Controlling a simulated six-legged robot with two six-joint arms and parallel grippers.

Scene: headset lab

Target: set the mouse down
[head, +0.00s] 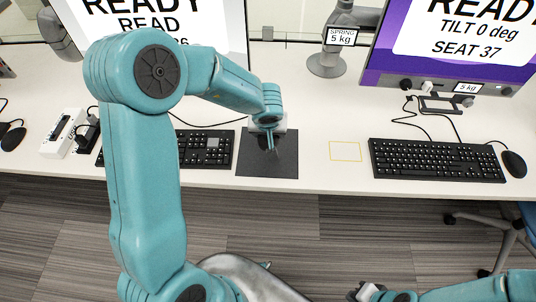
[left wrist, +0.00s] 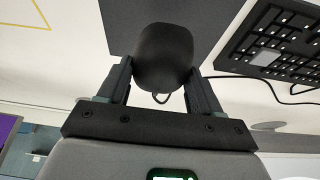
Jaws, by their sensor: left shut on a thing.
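A black mouse (left wrist: 163,55) sits between the two fingers of my left gripper (left wrist: 163,85), which is shut on its sides. In the head view my left gripper (head: 269,146) points down over the dark mouse mat (head: 268,168), and the mouse cannot be made out clearly against it. The mat also shows beyond the mouse in the left wrist view (left wrist: 205,28). I cannot tell whether the mouse touches the mat. My right gripper (head: 368,292) is low at the bottom edge, away from the desk; its finger opening is unclear.
A keyboard (head: 205,148) lies just left of the mat. A yellow outlined rectangle (head: 345,152) is on the bare desk to its right. Further right are another keyboard (head: 435,160) and another black mouse (head: 514,164). Monitors (head: 450,45) stand behind.

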